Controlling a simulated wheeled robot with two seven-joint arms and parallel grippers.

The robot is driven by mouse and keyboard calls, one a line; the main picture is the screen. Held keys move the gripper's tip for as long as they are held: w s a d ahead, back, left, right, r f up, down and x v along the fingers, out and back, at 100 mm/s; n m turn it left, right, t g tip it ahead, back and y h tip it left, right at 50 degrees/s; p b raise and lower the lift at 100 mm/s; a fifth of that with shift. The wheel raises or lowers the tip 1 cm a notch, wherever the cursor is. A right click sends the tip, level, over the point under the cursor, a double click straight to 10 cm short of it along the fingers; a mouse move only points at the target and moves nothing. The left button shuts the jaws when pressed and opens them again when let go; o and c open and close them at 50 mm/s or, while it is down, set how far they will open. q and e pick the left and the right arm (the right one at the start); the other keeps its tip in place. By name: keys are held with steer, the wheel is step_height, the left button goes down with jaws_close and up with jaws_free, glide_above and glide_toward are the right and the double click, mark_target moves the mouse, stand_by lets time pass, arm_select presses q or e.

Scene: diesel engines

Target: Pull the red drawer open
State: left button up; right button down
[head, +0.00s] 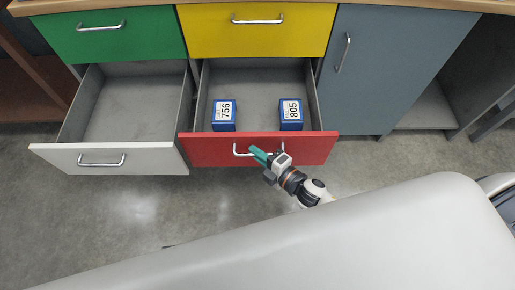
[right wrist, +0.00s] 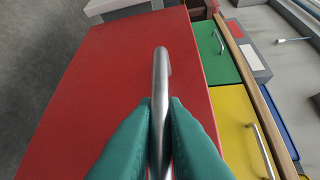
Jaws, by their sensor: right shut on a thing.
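The red drawer (head: 312,150) stands pulled out from the cabinet in the head view, its inside showing. Two blue boxes lie in it, one labelled 756 (head: 223,114) and one labelled 805 (head: 291,114). Its metal handle (head: 238,151) is on the red front. My right gripper (head: 259,155) is at this handle. In the right wrist view, the green fingers (right wrist: 160,112) are shut on the handle bar (right wrist: 161,75), one on each side, with the red front (right wrist: 110,70) behind. My left gripper is not in view.
The white-fronted drawer (head: 60,158) at the left is also out and looks empty. Above are a shut green drawer (head: 140,35) and a shut yellow drawer (head: 300,38). A grey-blue door (head: 385,60) is at the right. Grey floor (head: 130,215) lies in front.

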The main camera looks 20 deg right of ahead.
steer(key=c, duration=1.5)
jaws_free()
